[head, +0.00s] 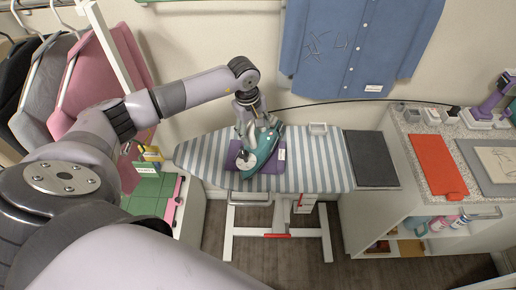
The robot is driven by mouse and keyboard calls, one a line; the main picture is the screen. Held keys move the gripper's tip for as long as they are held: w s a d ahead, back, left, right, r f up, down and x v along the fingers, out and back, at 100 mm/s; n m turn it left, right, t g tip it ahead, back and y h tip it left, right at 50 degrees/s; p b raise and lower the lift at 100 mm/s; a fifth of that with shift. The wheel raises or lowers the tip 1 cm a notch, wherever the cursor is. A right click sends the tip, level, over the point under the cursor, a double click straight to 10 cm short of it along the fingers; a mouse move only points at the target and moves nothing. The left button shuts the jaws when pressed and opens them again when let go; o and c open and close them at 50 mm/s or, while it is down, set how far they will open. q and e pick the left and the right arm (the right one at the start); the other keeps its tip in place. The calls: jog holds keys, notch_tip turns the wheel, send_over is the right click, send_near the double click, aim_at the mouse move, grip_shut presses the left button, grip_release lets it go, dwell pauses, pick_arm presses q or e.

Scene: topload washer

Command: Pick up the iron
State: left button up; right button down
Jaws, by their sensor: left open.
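The teal and grey iron (267,147) rests on a purple mat (238,180) on the striped ironing board (318,176). My left gripper (250,142) reaches down from above, at the iron's left side and over its handle area. Its fingers are open and partly overlap the iron, so I cannot tell whether they touch it. Part of the iron's body is hidden behind the gripper. My right gripper is not in the head view.
A dark cord runs along the wall behind. A counter (404,137) with a red mat (437,165) stands right. Clothes hang at left, above a green-topped cabinet (150,194).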

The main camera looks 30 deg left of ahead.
pick_arm(q)
jog(key=shift+w+f, duration=0.1)
jog(key=shift+f, duration=0.3)
jog(key=shift+r, duration=0.15)
jog(key=shift+c, duration=1.2)
jog(key=shift+d, duration=0.1)
jog(key=c, duration=1.1)
grip_shut()
